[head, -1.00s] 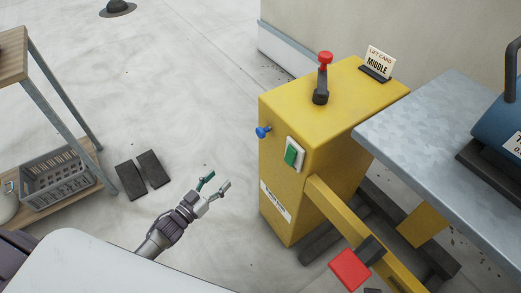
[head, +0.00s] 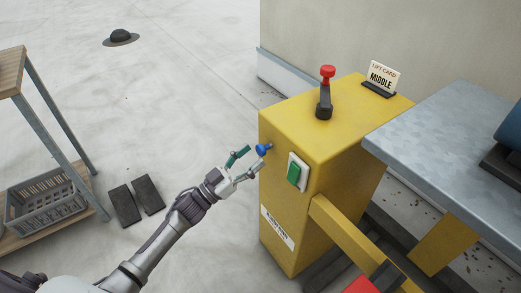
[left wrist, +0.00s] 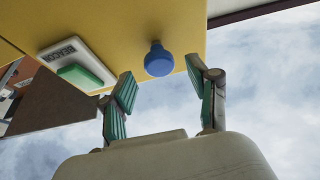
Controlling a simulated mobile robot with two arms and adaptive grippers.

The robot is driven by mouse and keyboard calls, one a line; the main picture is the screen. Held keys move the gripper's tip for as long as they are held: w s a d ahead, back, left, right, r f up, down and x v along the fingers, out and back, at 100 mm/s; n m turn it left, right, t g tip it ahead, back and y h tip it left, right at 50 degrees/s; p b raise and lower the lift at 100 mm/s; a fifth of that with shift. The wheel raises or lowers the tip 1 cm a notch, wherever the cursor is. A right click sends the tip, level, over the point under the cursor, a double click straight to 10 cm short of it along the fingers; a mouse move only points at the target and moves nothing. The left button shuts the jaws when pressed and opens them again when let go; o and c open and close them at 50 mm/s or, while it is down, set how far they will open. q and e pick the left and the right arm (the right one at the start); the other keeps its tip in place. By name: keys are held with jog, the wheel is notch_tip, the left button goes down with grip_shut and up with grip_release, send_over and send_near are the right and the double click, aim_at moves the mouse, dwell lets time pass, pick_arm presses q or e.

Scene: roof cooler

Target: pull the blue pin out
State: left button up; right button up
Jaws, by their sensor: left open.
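The blue pin (head: 262,150) sticks out of the left side of the yellow lift housing (head: 277,190). In the left wrist view the pin's round blue knob (left wrist: 159,61) shows just beyond and between my fingertips. My left gripper (head: 249,163) is open, with its green-padded fingers on either side of the knob in the head view. In the left wrist view my left gripper (left wrist: 160,88) has nothing between its pads that I can see touching. My right gripper is not in view.
A green switch (head: 298,171) sits close to the right of the pin. A red-topped lever (head: 326,90) and a card reading MIDDLE (head: 381,76) stand on the housing. A grey metal platform (head: 450,125) is at right.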

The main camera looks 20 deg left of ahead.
aim_at(258, 151)
pick_arm(q)
jog(key=shift+x, duration=1.9)
grip_shut()
